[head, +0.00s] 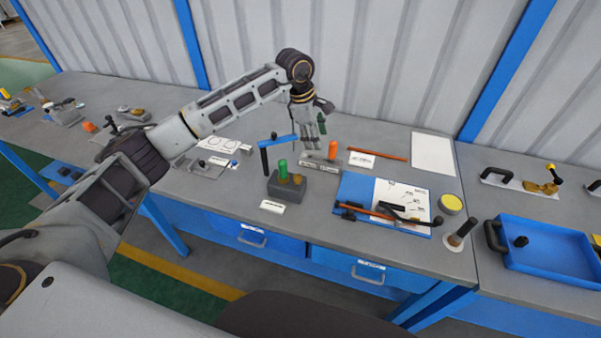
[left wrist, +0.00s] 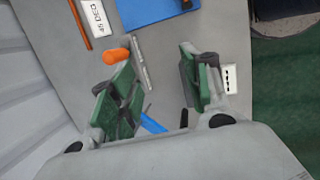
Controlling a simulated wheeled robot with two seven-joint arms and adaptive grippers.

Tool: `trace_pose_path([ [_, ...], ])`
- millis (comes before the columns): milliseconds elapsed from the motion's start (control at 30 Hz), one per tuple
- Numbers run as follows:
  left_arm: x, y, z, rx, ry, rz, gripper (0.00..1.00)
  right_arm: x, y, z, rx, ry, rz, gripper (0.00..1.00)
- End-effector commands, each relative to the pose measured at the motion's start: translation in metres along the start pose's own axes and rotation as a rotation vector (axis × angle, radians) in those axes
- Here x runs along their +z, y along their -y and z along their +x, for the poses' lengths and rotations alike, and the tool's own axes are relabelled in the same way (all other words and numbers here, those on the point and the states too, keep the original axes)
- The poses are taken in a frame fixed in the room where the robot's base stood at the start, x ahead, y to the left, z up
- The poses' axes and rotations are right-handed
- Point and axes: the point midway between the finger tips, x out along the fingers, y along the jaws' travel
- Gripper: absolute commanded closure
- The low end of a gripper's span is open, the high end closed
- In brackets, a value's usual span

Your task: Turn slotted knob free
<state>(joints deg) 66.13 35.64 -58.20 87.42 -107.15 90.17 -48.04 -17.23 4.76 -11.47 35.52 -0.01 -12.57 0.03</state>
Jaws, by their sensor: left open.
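My left gripper (head: 312,143) is open and empty, hanging fingers down over the back of the bench. Its two green-padded fingers (left wrist: 160,90) stand wide apart in the left wrist view. An orange knob (head: 332,150) is just right of the fingertips in the head view. It also shows beside the left-hand finger in the wrist view (left wrist: 116,55). A grey block (head: 290,190) nearer the front edge carries a green cylinder (head: 283,169) and a small ochre knob (head: 297,179). I cannot make out a slot on either knob. My right gripper is out of view.
A blue angled bar (head: 277,141) stands behind the block. A blue board (head: 352,190) with a paper sheet and tools lies to the right. An orange rod (head: 378,151) and white card (head: 361,160) lie behind it. A blue tray (head: 548,262) is far right.

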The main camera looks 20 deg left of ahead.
Motion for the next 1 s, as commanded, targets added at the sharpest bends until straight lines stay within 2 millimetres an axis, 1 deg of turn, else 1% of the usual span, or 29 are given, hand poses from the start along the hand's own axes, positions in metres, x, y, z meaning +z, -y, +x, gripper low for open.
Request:
trace_pose_path([
  [33,-0.009,0.003,0.0,-0.016,-0.041,0.027,0.52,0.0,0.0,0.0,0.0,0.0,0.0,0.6],
  [100,-0.022,0.009,-0.001,-0.046,-0.097,0.069,0.52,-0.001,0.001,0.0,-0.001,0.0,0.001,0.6],
  [200,-0.037,0.02,-0.004,-0.101,-0.161,0.134,0.52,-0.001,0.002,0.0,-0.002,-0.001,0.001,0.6],
  [300,-0.046,0.03,-0.007,-0.161,-0.196,0.202,0.52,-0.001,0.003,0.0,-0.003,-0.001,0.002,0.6],
  [400,-0.05,0.035,-0.009,-0.188,-0.206,0.256,0.52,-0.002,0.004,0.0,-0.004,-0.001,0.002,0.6],
  [533,-0.05,0.035,-0.008,-0.192,-0.201,0.295,0.52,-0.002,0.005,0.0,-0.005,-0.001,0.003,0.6],
  [1000,-0.05,0.035,-0.006,-0.191,-0.199,0.302,0.52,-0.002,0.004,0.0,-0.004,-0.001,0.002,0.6],
])
